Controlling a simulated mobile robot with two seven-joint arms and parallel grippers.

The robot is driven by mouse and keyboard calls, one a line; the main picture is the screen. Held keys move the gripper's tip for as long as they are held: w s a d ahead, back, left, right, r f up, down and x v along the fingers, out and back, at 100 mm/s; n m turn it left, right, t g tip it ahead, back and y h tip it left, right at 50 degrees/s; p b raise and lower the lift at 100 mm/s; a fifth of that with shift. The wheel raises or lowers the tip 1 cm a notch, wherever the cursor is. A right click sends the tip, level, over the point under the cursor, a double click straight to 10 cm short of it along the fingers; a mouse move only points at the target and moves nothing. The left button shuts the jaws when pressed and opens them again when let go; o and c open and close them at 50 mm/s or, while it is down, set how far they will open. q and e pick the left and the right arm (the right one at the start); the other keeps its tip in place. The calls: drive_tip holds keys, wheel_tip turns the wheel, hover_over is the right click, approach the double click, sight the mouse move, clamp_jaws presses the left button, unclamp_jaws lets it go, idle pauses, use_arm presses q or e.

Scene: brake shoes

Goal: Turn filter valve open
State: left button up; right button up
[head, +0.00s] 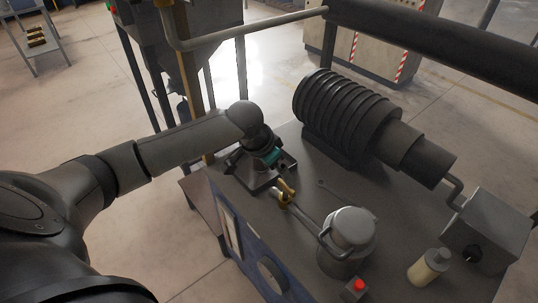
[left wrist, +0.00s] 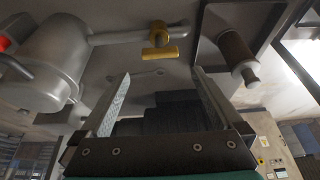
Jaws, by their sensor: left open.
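The filter valve has a yellow handle (head: 284,191) on a grey pipe that runs to a metal filter canister (head: 348,238). In the left wrist view the yellow valve handle (left wrist: 160,53) lies just beyond my fingertips, roughly centred between them. The canister (left wrist: 48,62) shows at the left there. My left gripper (head: 275,162) is above the bench beside the valve, on its far side in the head view. In the left wrist view the gripper (left wrist: 161,73) is open, with nothing between its fingers. My right gripper is not in view.
A dark square tray (head: 258,182) lies under my left gripper; a brown cylinder (left wrist: 238,52) shows in the wrist view. A ribbed black machine (head: 350,110), a bottle (head: 428,267), a red button (head: 357,287) and a metal box (head: 490,235) stand on the bench.

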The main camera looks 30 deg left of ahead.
use_arm(q)
drive_tip(key=v, duration=0.6)
drive_tip(key=shift+r, duration=0.25)
drive_tip(key=shift+s, duration=0.1)
